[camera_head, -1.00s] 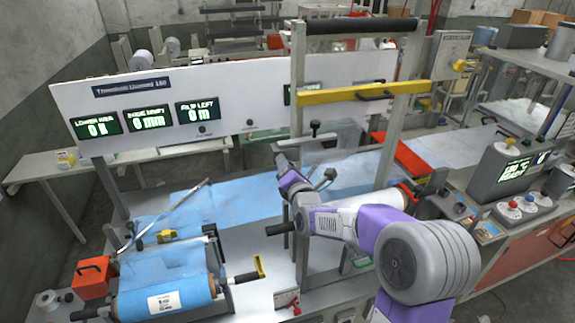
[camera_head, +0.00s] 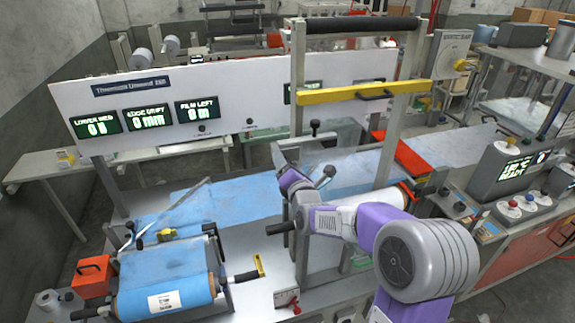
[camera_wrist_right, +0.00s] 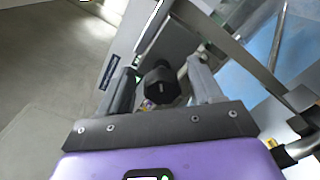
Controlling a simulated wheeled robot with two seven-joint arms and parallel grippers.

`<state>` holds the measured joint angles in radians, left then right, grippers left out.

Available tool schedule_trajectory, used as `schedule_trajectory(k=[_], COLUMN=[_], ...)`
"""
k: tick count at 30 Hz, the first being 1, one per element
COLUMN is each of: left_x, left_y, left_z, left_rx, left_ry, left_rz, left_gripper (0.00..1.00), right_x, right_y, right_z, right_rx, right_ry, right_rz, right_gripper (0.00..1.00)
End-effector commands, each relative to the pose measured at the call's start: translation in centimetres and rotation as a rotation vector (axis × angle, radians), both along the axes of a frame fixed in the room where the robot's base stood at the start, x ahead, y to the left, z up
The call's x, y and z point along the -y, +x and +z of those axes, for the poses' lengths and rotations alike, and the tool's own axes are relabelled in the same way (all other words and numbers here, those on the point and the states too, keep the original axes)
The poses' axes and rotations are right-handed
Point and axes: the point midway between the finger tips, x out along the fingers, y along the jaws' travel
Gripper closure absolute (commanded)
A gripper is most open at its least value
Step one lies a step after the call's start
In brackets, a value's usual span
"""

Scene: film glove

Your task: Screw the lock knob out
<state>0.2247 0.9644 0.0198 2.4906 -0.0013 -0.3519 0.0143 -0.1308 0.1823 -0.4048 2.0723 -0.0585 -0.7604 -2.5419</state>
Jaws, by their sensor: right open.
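In the right wrist view a black knob (camera_wrist_right: 161,86) sits between the two fingers of my right gripper (camera_wrist_right: 163,86). The fingers stand apart on either side of it, with visible gaps, so they do not grip it. In the head view my right gripper (camera_head: 279,153) is above the blue film sheet, beside the upright metal frame. A small black knob on a stem (camera_head: 315,126) shows just right of it. I cannot tell whether this is the same knob. My left gripper is not in view.
The upright frame with a yellow bar (camera_head: 350,93) stands close to my right arm. A white display board (camera_head: 230,105) rises behind. A blue film roll (camera_head: 165,285) and an orange block (camera_head: 91,275) are at the lower left. A control box (camera_head: 510,168) stands at the right.

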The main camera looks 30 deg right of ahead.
Motion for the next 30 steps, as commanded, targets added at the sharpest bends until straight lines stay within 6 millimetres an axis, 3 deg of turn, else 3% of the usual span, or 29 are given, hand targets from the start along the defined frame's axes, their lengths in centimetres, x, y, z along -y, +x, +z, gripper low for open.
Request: schedule_trajectory(k=[8, 21, 30], left_x=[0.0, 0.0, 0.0], left_y=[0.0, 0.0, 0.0], left_z=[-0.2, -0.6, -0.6], left_rx=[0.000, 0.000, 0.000], left_ry=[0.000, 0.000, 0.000], left_rz=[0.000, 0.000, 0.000], left_gripper=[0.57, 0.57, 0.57], right_x=[-0.3, -1.7, -1.8], right_y=[-1.1, -6.9, -7.4], right_z=[-0.1, -0.1, -0.1], right_rx=[-0.003, 0.000, -0.001], right_ry=[0.002, 0.002, -0.001], right_rz=[0.001, 0.001, 0.001], right_gripper=[0.35, 0.35, 0.35])
